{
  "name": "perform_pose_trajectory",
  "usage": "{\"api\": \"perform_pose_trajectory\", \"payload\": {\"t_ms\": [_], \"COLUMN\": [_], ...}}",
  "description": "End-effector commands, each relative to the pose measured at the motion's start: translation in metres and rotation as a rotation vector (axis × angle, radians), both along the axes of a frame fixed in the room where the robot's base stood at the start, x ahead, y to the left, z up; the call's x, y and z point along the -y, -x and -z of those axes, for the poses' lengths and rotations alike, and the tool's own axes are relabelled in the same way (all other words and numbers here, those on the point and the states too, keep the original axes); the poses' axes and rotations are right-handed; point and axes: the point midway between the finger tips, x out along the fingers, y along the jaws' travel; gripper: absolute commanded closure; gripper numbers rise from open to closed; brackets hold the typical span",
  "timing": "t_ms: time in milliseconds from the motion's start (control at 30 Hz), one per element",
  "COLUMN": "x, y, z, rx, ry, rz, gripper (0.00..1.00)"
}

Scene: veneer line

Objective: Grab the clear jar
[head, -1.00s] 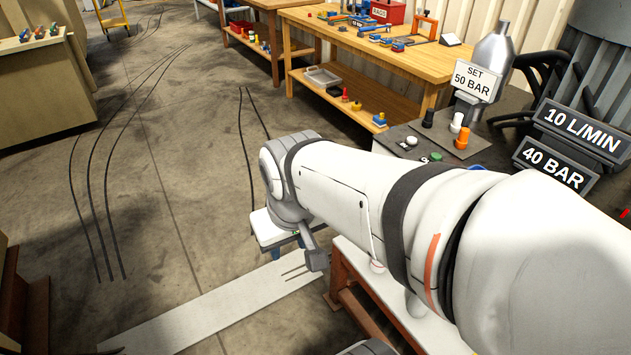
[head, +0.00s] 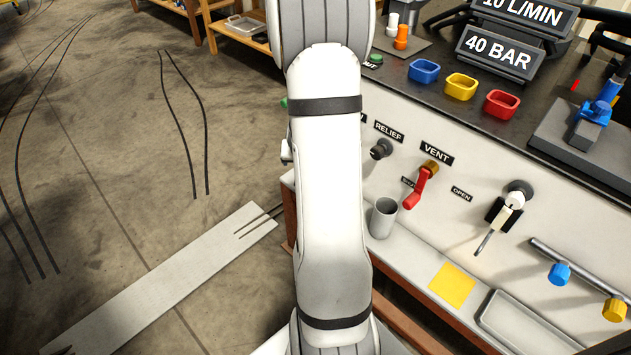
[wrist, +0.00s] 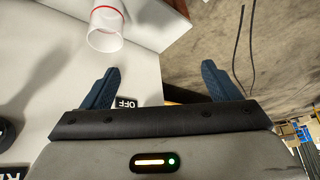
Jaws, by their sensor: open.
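The clear jar (wrist: 106,28) shows at the top left of the wrist view. It is a see-through cylinder with a red ring, on a white ledge, cut off by the top edge. My gripper (wrist: 160,69) is open and empty, its two blue fingers spread. The jar is ahead of the left finger, apart from it and outside the gap between the fingers. In the head view my arm hides the gripper, and I cannot make out the clear jar there.
A grey cup (head: 383,218), a yellow note (head: 452,284) and a grey tray (head: 535,328) are on the ledge. A red vent lever (head: 418,188) and other knobs stick out of the panel above. Open floor (head: 120,170) lies left.

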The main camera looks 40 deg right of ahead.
Motion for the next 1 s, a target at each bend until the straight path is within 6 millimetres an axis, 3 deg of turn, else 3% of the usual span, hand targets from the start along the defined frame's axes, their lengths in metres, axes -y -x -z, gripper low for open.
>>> {"api": "perform_pose_trajectory", "payload": {"t_ms": [33,200,400,800,1000], "x": [0.022,0.067,0.085,0.110,0.117], "y": [0.007,0.024,0.028,0.010,0.004], "z": [0.035,0.084,0.106,0.149,0.160], "rx": [-0.007,-0.007,-0.008,-0.008,-0.007], "ry": [0.012,0.061,0.081,0.079,0.080], "rz": [0.051,0.156,0.189,0.187,0.185], "gripper": [0.17,0.17,0.17,0.17,0.17]}}
